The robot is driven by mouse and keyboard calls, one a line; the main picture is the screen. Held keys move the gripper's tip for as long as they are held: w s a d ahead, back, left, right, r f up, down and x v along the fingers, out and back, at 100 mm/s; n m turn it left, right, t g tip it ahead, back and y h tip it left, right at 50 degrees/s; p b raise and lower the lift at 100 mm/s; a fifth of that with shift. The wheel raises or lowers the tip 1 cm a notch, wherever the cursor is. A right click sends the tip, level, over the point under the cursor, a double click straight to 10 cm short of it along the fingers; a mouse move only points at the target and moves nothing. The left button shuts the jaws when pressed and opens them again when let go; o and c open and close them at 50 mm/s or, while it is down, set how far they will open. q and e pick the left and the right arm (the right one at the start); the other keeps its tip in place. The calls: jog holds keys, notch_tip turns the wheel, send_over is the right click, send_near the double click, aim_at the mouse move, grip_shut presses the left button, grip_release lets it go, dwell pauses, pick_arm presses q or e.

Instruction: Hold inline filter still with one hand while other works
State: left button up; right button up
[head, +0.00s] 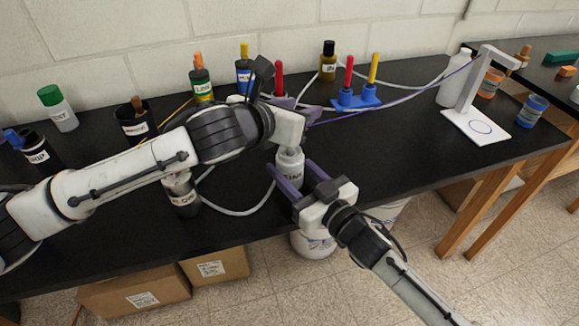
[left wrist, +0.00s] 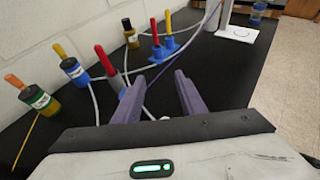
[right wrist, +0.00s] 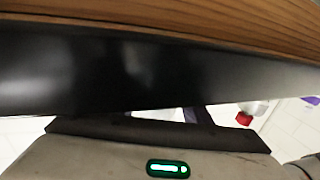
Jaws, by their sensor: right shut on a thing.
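The inline filter appears to be the white canister (head: 290,160) with dark, partly hidden lettering, upright near the front edge of the black bench. My right gripper (head: 291,167) reaches in from the front, its purple fingers on either side of the canister and shut on it. My left gripper (head: 297,107) is above and behind the canister. In the left wrist view its purple fingers (left wrist: 160,80) are spread with a clear gap, and they look empty. A bit of white shows low between them. The right wrist view shows mostly bench edge and hides the grip.
A dark-bodied, labelled vessel (head: 183,195) stands left of the canister, with a grey hose (head: 245,212) looping between. A blue holder (head: 356,98) with red and yellow sticks stands behind. Bottles line the wall. A white stand (head: 477,124) is at right. The right-centre bench (head: 400,150) is clear.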

pick_arm(q)
jog(key=shift+s+r, duration=0.1)
jog(key=v, duration=1.2)
pick_arm(e)
jog(key=o, duration=1.2)
